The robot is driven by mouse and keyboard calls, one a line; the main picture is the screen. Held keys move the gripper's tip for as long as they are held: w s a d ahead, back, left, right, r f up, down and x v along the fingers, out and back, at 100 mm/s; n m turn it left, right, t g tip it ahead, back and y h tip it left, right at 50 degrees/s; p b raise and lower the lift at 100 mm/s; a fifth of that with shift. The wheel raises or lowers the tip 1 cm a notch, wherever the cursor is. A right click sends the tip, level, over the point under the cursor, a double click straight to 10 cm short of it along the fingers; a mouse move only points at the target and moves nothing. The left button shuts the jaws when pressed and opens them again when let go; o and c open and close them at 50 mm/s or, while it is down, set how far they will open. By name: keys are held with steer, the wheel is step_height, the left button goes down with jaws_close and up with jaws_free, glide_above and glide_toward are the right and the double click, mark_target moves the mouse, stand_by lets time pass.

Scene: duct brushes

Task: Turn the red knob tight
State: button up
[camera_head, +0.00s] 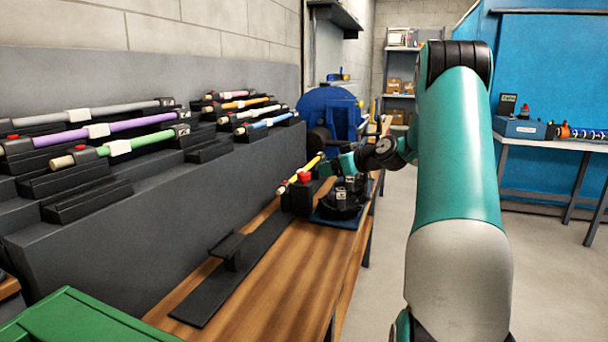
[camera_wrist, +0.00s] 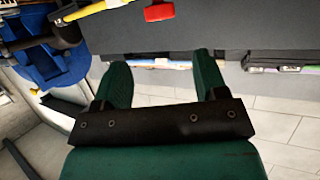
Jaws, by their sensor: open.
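The red knob (camera_head: 304,177) sits on a black clamp block (camera_head: 298,198) on the wooden bench, with a yellow rod (camera_head: 312,165) running through the block. The knob lies beyond the fingertips, not touched. In the head view my wrist is just right of the block, and the fingertips are hard to make out there.
A dark stepped rack (camera_head: 120,215) with several coloured rods stands left of the bench (camera_head: 315,262). A blue reel (camera_head: 328,112) stands behind. A black fixture (camera_head: 343,200) on a blue mat is close right of the clamp block. A green box (camera_head: 85,320) is at the front left.

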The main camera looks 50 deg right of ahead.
mark_target(305, 173)
steer(key=p+x, duration=0.1)
steer(key=x, duration=1.1)
steer(key=shift+f, duration=0.1)
steer(key=shift+c, duration=0.5)
steer(key=c, duration=0.7)
steer(key=shift+c, duration=0.2)
